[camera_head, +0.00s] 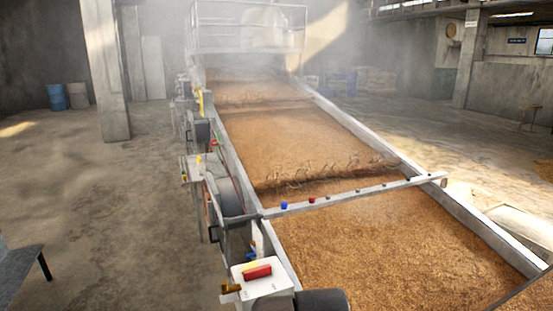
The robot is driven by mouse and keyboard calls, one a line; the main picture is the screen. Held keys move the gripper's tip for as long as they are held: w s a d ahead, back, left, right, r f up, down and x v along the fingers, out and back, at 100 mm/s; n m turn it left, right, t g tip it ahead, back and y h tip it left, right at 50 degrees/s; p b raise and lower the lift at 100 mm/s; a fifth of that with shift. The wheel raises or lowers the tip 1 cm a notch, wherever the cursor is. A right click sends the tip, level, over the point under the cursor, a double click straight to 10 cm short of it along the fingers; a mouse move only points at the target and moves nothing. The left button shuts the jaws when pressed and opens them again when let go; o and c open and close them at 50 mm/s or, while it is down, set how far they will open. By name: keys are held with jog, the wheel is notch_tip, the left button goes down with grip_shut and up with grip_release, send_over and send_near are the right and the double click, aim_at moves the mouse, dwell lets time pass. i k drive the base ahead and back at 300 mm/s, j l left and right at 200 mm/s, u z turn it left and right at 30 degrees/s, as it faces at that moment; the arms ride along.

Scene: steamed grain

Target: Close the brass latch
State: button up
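A small brass-brown piece (231,288) sticks out from the left side of a white box (262,277) at the bottom centre; it may be the brass latch. It is too small to tell whether it is open or closed. The white box carries a red block (257,272) with a yellow strip beside it. My gripper is not in view.
A long trough of brown grain (380,253) runs into the distance, with a crossbar (350,194) over it. Wheels and machinery (225,190) line its left side. A dark rounded part cuts in at the bottom edge beside the box. Floor (110,220) at left is mostly clear.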

aim_at(226, 289)
jog(key=i+j+u, duration=0.1)
jog(key=i+j, duration=0.8)
jog(key=k+j, duration=0.05)
